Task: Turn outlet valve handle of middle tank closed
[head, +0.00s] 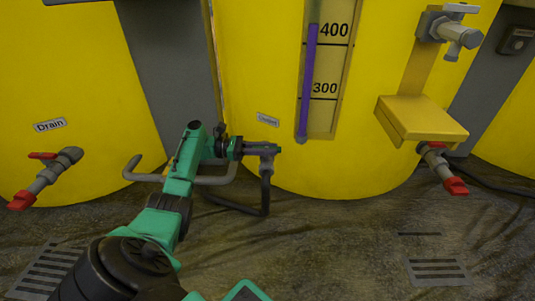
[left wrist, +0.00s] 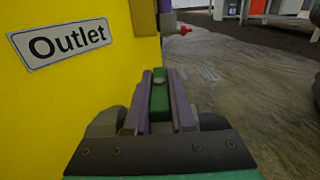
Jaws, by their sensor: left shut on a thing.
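The middle tank (head: 265,75) is large and yellow, with a level scale on its front. A small label (head: 268,119) sits above the outlet valve; in the left wrist view the label (left wrist: 60,42) reads "Outlet". My left gripper (head: 262,149) is at the outlet valve, low on the tank's front. It is shut on the green valve handle (left wrist: 159,98), which lies between the two fingers in the left wrist view. In the head view the handle's green end (head: 278,149) just shows past the fingers. The valve body is mostly hidden. My right gripper is not in view.
A yellow box-like ledge (head: 420,118) and a red-handled valve (head: 446,172) stand to the right. A grey tap (head: 455,32) is above. A red-handled drain valve (head: 45,178) is on the left tank. A grey bent pipe (head: 140,173) and dark hose (head: 262,195) run near my gripper.

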